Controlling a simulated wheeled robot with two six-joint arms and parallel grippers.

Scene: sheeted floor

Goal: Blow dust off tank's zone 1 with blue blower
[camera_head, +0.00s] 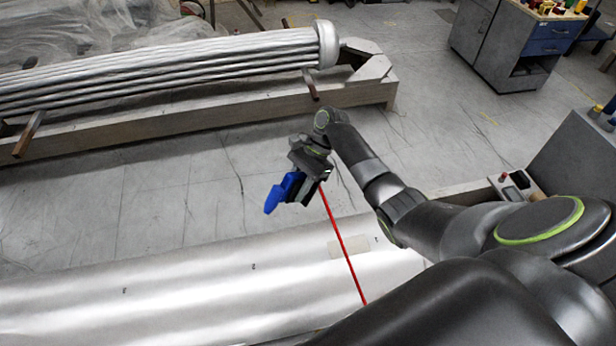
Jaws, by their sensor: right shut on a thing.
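The tank (150,303) is a long silver cylinder lying across the bottom of the view. Small dark marks sit along its upper side, too small to read. A pale beige patch (350,246) lies on the tank near its right end. My right gripper (308,186) is shut on the blue blower (283,192) and holds it above the tank's far edge. The blower's blue end points down and left. A thin straight red line (341,237) runs from beside the gripper down across the tank, passing over the patch. My left gripper is out of view.
Behind the tank, a bundle of metal tubes (190,65) rests on a long grey beam frame (205,115). A grey workbench with blue drawers (545,47) stands at the back right. A grey box (575,150) is at the right edge. Floor between is clear.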

